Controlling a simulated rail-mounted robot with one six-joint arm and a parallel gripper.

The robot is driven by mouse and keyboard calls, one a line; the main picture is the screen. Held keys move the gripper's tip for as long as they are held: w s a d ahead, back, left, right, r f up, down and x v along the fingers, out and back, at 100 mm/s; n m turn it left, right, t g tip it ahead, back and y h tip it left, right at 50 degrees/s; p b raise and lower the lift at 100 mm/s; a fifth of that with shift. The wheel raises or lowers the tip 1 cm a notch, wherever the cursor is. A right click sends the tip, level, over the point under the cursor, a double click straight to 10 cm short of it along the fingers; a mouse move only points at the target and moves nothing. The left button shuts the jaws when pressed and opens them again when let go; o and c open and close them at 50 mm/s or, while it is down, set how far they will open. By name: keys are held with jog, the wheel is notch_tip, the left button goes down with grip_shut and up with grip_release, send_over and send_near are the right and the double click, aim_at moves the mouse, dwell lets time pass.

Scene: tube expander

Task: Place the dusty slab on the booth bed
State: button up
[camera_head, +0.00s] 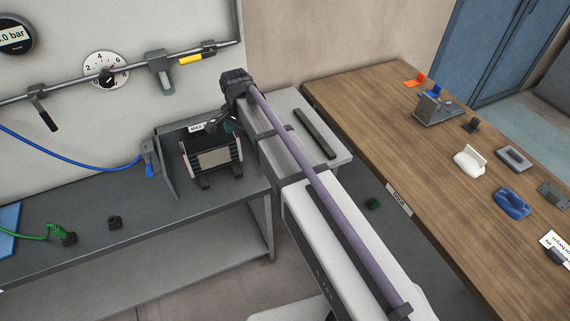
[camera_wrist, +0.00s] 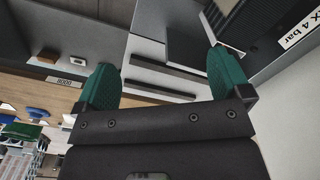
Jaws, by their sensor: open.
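The booth (camera_head: 172,163) stands on the grey bench at the left, with a "MAX 4 bar" label that shows in part in the wrist view (camera_wrist: 298,38). A flat grey-beige slab (camera_head: 213,158) lies on the booth's dark ribbed bed (camera_head: 209,172). Dust on it is too small to tell. My gripper (camera_head: 226,126) is at the back right of the booth, above the slab's far side and apart from it. In the wrist view its green fingers (camera_wrist: 163,75) are spread wide with nothing between them. A grey plate (camera_wrist: 192,43), perhaps the slab, shows beyond the right finger.
Dark bars (camera_head: 315,134) lie on the pale grey stand right of the booth. A wooden table (camera_head: 420,165) at right holds a blue object (camera_head: 512,204), a white holder (camera_head: 470,160) and other parts. A wall rail (camera_head: 130,75) with gauges runs above the bench. A green fitting (camera_head: 64,236) lies front left.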

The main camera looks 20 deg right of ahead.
jog(key=s+d+n, duration=0.5)
jog(key=s, duration=0.5)
jog(key=s+d+n, duration=0.4)
jog(key=s+d, duration=0.2)
jog(key=s, duration=0.5)
jog(key=shift+n, duration=0.4)
jog(key=shift+w, duration=0.1)
notch_tip(320, 180, down, 7)
jog(key=b, duration=0.7)
